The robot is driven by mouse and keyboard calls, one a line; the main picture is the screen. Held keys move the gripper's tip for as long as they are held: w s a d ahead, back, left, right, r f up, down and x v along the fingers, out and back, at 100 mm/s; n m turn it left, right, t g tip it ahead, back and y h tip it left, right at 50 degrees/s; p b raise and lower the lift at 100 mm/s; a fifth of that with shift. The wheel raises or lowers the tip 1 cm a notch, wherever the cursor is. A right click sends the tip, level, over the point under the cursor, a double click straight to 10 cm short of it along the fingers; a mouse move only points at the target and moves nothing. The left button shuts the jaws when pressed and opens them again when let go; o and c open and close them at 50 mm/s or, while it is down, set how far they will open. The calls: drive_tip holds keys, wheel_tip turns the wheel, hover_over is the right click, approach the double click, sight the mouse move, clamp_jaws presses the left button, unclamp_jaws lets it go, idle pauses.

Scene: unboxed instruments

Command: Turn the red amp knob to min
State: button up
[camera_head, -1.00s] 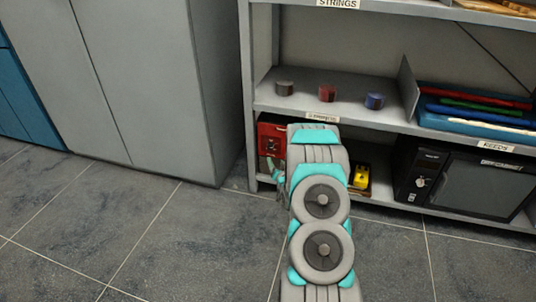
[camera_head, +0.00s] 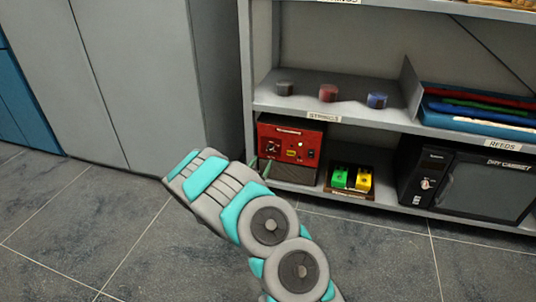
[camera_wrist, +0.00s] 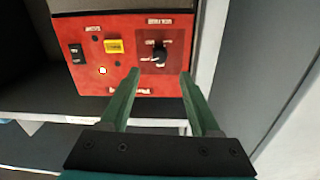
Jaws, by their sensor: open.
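The red amp (camera_head: 290,134) stands on the bottom shelf at its left end, with its control panel facing out. In the wrist view its panel (camera_wrist: 88,62) shows a black round knob (camera_wrist: 159,52) with a printed scale around it. Which mark the knob points to is too small to tell. My gripper (camera_wrist: 160,74) is open, its two green fingers pointing at the panel with the knob between and just beyond their tips. It does not appear to touch the knob. In the head view only a bit of the green fingers shows beside the amp's lower left.
A black switch (camera_wrist: 76,53) and a yellow part (camera_wrist: 114,46) sit beside the knob on the panel. Green and yellow pedals (camera_head: 351,179) stand right of the amp, then a black dry cabinet (camera_head: 470,186). A grey cabinet (camera_head: 150,80) stands to the left.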

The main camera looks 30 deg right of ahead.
sight(270, 149)
drive_tip(key=shift+b+x, duration=0.45)
drive_tip(key=shift+x, duration=3.3)
clamp_jaws()
